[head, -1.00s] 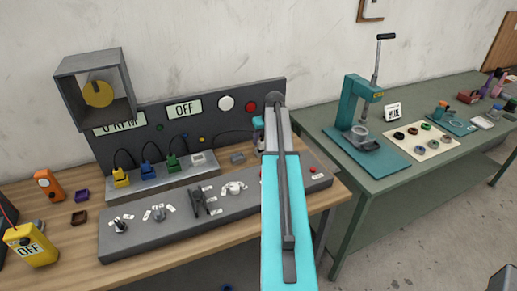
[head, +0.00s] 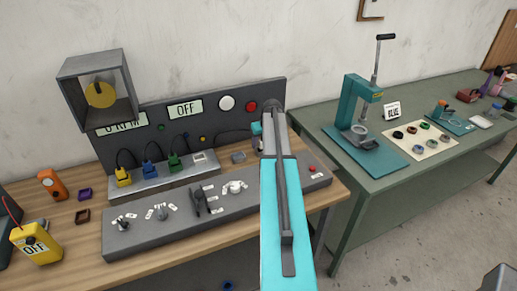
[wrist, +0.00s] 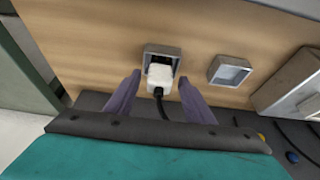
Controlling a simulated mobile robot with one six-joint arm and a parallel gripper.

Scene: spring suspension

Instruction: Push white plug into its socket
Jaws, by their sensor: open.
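In the wrist view the white plug (wrist: 160,76) sits at the near side of a grey square socket frame (wrist: 163,51) on the wooden bench. It overlaps the socket opening; how deep it sits I cannot tell. A black cord runs from the plug towards me. My gripper (wrist: 160,78) is open, with one purple finger on each side of the plug and a visible gap on both sides. In the head view my arm hides the plug and the fingers.
A second, empty grey square frame (wrist: 230,71) is to the right in the wrist view; it also shows in the head view (head: 238,157). A grey panel strip (head: 150,230) with knobs lies in front. A green table (head: 440,170) stands to the right.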

